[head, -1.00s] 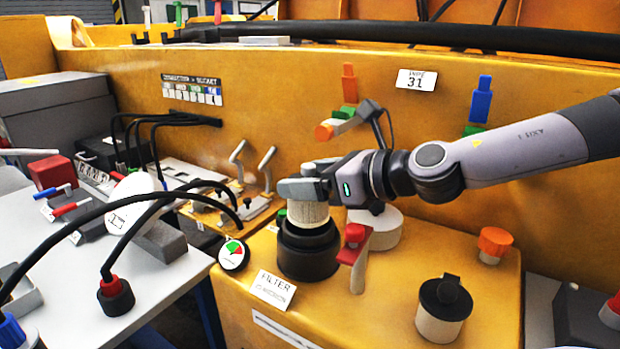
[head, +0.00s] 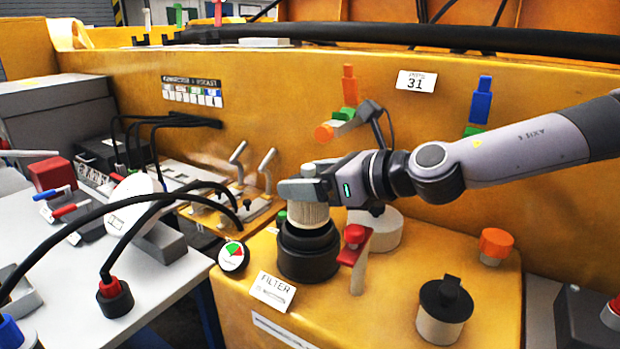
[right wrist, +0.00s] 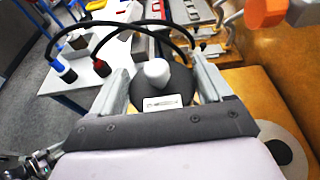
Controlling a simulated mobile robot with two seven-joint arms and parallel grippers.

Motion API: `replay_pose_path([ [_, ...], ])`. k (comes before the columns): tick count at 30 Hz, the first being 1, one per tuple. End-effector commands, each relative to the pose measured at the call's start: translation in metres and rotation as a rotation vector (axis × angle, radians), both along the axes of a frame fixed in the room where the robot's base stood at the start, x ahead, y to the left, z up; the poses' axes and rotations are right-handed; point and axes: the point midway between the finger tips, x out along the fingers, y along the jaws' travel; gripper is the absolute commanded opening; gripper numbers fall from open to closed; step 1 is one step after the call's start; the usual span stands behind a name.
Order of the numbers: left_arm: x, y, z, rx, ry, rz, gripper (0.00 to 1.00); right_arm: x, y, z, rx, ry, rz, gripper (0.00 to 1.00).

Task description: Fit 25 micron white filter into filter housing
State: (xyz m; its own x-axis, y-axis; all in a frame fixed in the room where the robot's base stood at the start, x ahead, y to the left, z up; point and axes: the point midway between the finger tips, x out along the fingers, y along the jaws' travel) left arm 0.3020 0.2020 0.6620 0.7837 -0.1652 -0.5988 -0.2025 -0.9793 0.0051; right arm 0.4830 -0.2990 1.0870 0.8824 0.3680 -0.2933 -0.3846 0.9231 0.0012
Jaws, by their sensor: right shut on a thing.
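The white pleated filter (head: 308,215) is upright in my right gripper (head: 303,192), directly over the black round filter housing (head: 307,258). Its lower end meets the housing's mouth; I cannot tell whether it is inside the rim or just above it. The right gripper is shut on the filter's upper part. In the right wrist view, a white rounded knob (right wrist: 157,72), a dark disc and a small label show between the fingers (right wrist: 163,92). Any micron marking is unreadable. A "FILTER" label (head: 272,291) lies in front of the housing. My left gripper is not in view.
A red-handled valve (head: 354,245) stands close right of the housing, with a white round body (head: 380,232) behind it. A black-capped pale cylinder (head: 442,312) and an orange knob (head: 495,244) are further right. A gauge (head: 233,257) and black cables (head: 130,205) are left.

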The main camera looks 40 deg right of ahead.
Motion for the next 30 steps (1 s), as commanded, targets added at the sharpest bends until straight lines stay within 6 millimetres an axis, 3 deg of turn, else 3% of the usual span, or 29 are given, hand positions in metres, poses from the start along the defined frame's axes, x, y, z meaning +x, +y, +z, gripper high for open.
replay_pose_path([
  [30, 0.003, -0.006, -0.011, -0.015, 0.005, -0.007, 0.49, 0.000, 0.000, -0.022, 0.000, 0.000, 0.000, 0.43],
])
